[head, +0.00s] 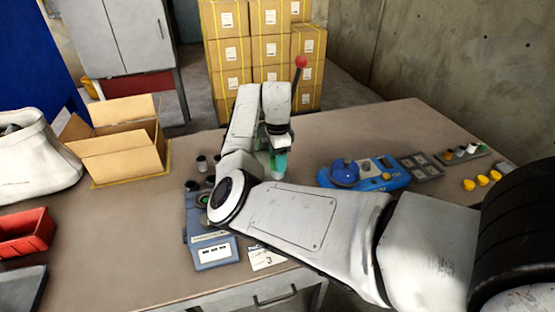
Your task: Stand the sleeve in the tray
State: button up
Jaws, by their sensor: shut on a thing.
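My gripper (278,150) points down near the middle of the table, below my white wrist. A grey tray (482,157) at the far right holds several small dark, orange and white cylinders. Small dark cylinders (202,163) stand left of my elbow by a blue-grey device.
A blue machine (365,175) with a blue dome and a dark tray (428,170) stand right of my gripper. Several yellow cups (482,180) lie farther right. A red-knobbed lever (300,63) rises behind my wrist. An open cardboard box (118,150) and a red bin (25,232) are left.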

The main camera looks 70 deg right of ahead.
notch_tip(320, 180, up, 9)
jog(key=p, duration=0.6)
jog(key=shift+f+p, duration=0.2)
jog(key=shift+p, duration=0.15)
jog(key=shift+r, duration=0.15)
